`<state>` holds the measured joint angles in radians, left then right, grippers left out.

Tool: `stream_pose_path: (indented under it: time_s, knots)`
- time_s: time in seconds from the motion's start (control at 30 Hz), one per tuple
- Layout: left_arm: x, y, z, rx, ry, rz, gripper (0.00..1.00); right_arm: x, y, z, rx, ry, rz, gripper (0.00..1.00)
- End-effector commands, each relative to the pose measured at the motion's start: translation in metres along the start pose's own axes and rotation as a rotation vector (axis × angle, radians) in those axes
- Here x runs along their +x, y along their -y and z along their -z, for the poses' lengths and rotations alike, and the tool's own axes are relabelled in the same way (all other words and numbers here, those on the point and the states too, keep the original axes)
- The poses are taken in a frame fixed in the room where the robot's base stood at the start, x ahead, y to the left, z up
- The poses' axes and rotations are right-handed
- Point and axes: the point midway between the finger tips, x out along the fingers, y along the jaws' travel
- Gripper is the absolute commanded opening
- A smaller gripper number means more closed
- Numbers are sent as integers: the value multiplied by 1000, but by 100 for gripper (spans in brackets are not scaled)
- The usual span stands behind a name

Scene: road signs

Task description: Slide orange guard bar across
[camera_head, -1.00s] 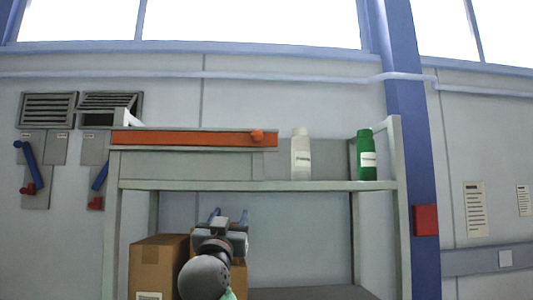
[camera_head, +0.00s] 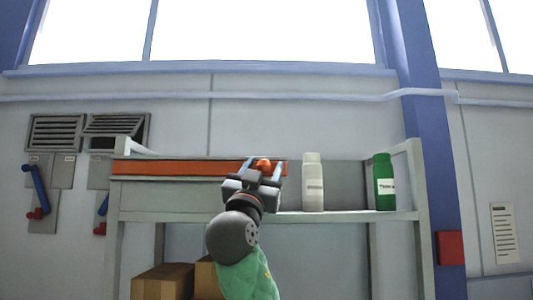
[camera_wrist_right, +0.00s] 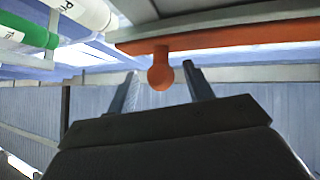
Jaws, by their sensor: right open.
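The orange guard bar (camera_head: 180,168) runs along the front of the upper shelf, over its left part. Its round orange knob (camera_head: 263,165) sits near the bar's right end. My right gripper (camera_head: 263,166) is open at the knob, with one finger on each side of it in the head view. In the right wrist view the knob (camera_wrist_right: 161,72) hangs from the bar (camera_wrist_right: 230,38) between the open fingers (camera_wrist_right: 160,88), with gaps on both sides. I cannot tell how far it reaches between them. My left gripper is out of view.
A white bottle (camera_head: 313,182) and a green bottle (camera_head: 384,182) stand on the upper shelf (camera_head: 345,217), right of the bar. Cardboard boxes (camera_head: 163,283) sit below. Shelf posts (camera_head: 417,200) stand at the sides, and a blue column (camera_head: 428,120) rises behind.

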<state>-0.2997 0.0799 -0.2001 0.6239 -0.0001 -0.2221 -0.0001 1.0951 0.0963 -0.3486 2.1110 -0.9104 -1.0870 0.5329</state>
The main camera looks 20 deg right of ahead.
Motion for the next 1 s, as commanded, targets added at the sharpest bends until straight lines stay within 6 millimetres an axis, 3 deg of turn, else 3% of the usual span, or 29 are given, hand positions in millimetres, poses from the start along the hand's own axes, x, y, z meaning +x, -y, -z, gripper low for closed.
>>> stream_pose_path:
  time_s: [0.1, 0.3, 0.7, 0.97, 1.0]
  knots:
    - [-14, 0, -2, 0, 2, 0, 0, 18, 1, 3, -2, 0, 0, 52]
    - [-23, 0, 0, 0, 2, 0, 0, 30, 1, 1, 0, 1, 1, 52]
    - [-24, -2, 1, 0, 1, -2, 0, 33, 0, 0, 1, 1, 1, 52]
    - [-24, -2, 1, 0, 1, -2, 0, 33, 0, 0, 1, 1, 1, 1]
    - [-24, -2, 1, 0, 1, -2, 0, 33, 0, 0, 1, 1, 1, 0]
